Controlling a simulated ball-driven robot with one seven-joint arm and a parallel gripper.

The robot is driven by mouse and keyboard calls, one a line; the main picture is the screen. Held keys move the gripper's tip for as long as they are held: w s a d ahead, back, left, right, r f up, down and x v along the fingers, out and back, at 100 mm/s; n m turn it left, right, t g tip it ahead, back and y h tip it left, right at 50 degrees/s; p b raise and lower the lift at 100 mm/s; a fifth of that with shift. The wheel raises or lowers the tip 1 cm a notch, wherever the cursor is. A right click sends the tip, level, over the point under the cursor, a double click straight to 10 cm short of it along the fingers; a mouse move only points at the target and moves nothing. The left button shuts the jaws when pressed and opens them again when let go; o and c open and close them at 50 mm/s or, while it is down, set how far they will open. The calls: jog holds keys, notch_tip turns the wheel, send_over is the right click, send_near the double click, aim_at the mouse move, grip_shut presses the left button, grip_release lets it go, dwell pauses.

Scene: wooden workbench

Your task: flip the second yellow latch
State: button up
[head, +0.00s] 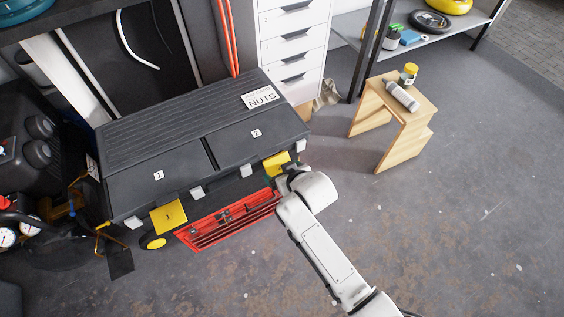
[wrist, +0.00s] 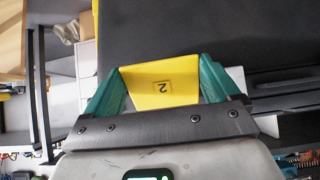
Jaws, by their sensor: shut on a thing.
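The second yellow latch (head: 274,161) is on the front edge of the black toolbox (head: 190,150), at the right lid marked 2. In the wrist view the latch (wrist: 150,72) bears an upside-down 2 and sits between the green fingers of my gripper (wrist: 161,68). The fingers are shut on its two sides. In the head view my gripper (head: 279,175) is at the right front of the box, partly hidden by my arm. The first yellow latch (head: 168,217) is at the left lid marked 1. Both lids look closed.
A red tray (head: 228,218) with tools is below the front of the toolbox. A wooden stool (head: 404,118) with a bottle and a jar stands at the right. White drawers (head: 292,48) stand behind. The floor at the right front is clear.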

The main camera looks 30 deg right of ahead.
notch_tip(320, 180, up, 3)
jog(key=g+p, duration=0.2)
jog(key=p, duration=0.1)
jog(key=g+p, duration=0.1)
jog(key=p, duration=0.2)
jog(key=shift+f+g+p, duration=0.2)
jog(key=shift+g+p, duration=0.1)
jog(key=shift+g, duration=0.1)
jog(key=shift+r+g+p, duration=0.25)
jog(key=shift+g+p, duration=0.45)
jog(key=shift+g, duration=0.2)
jog(key=shift+r+g+p, duration=0.2)
jog(key=shift+g+p, duration=0.5)
jog(key=shift+g, duration=0.2)
jog(key=o, duration=0.8)
jog(key=r, duration=0.3)
jog(key=s+r+p, duration=0.1)
jog(key=r, duration=0.3)
jog(key=r+p, duration=0.1)
jog(key=r, duration=0.2)
jog(key=shift+s+r, duration=0.3)
jog(key=shift+s, duration=0.05)
